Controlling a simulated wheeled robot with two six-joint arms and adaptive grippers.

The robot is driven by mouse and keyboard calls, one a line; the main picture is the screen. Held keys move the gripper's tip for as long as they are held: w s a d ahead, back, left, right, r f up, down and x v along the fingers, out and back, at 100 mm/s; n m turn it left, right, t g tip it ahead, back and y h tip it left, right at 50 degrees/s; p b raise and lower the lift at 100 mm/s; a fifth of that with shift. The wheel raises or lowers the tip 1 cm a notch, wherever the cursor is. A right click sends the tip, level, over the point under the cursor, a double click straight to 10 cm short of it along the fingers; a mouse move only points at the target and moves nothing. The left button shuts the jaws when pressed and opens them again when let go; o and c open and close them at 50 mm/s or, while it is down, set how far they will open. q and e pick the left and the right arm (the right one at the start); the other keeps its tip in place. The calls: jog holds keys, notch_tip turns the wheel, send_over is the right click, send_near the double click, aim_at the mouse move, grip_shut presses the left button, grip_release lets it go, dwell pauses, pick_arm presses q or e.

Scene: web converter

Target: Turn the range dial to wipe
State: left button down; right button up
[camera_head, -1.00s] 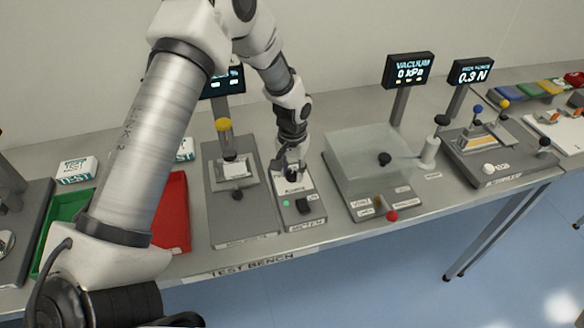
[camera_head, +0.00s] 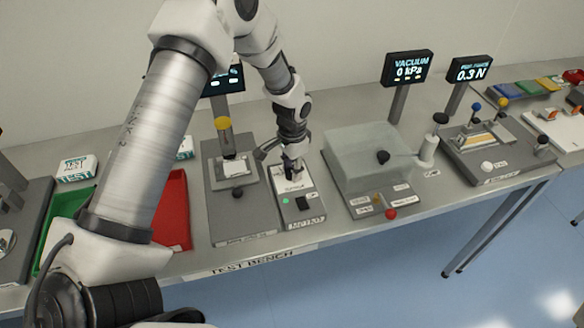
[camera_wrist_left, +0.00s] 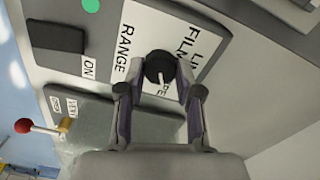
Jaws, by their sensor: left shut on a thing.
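The range dial (camera_wrist_left: 160,68) is a round black knob with a white pointer mark, on the white face of a small meter box (camera_head: 301,214). The printed words RANGE, FILM and part of another word lie around it in the left wrist view; the label at its near side is partly hidden. My left gripper (camera_wrist_left: 160,75) has one finger on each side of the dial and is shut on it. In the head view my left gripper (camera_head: 291,175) reaches down onto the far part of the box and hides the dial. My right gripper is not in view.
A black switch (camera_head: 303,203) marked ON and a green light (camera_head: 285,201) sit on the same box. A grey test fixture (camera_head: 240,214) stands close on its left. A clear-lidded vacuum box (camera_head: 366,155) stands close on its right.

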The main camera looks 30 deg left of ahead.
pick_arm(q)
jog(key=c, duration=0.8)
grip_release()
jog(key=shift+o, duration=0.2)
notch_tip(320, 180, up, 12)
